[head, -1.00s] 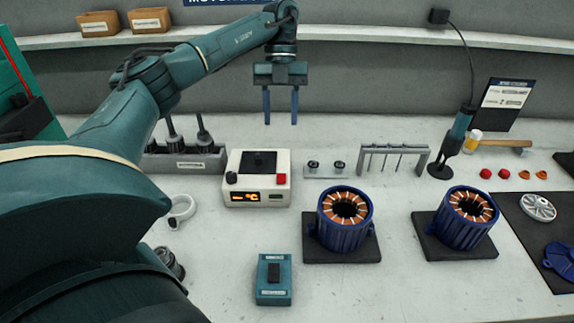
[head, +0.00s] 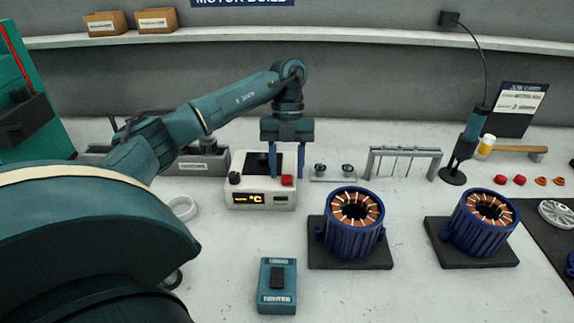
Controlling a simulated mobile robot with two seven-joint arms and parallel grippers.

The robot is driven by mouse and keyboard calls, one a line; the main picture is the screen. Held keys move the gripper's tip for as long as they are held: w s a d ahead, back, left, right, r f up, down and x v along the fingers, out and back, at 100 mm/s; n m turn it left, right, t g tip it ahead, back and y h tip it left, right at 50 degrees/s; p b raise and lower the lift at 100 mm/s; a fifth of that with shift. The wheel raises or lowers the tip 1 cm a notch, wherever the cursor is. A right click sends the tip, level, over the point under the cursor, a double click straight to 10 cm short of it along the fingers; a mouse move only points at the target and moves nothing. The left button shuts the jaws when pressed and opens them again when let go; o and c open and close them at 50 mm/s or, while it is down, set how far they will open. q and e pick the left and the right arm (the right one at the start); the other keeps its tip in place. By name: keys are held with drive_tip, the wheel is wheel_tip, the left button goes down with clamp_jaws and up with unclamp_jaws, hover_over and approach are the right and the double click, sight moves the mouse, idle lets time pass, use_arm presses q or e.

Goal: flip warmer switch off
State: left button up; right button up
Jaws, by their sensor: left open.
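The warmer (head: 260,200) is a white box with a lit orange °C display (head: 248,199), a black knob, a dark plate on top and a red switch (head: 287,181) at its front right corner. My left gripper (head: 287,175) points down over the right side of the warmer. Its two fingers are apart and empty, with the red switch showing between their tips. I cannot tell whether the fingers touch the warmer. The switch's position is too small to read. My right gripper is not in view.
A teal box with a dark rocker (head: 277,285) stands in front of the warmer. Two blue stators (head: 355,230) on dark pads and a small rack (head: 403,160) are to the right. A grey holder (head: 200,160) is behind left. The bench between the warmer and teal box is clear.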

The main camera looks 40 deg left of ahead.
use_arm(q)
drive_tip(key=shift+c, duration=0.4)
clamp_jaws()
drive_tip(key=shift+s+r+t+y+p, duration=0.15)
drive_tip(key=shift+r+t+y+p, duration=0.05)
drive_tip(key=shift+t+y+p, duration=0.1)
drive_tip(key=shift+s+d+t+y, duration=0.2)
drive_tip(key=shift+t+y, duration=0.3)
drive_tip(key=shift+t, duration=0.1)
drive_tip(key=shift+s+d+t+y, duration=0.15)
drive_tip(key=shift+t+y, duration=0.35)
drive_tip(key=shift+t, duration=0.1)
drive_tip(key=shift+d+b, duration=0.1)
drive_tip(key=shift+b, duration=0.2)
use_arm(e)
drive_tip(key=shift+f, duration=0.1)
use_arm(q)
drive_tip(key=shift+o, duration=0.4)
unclamp_jaws()
drive_tip(key=shift+r, duration=0.15)
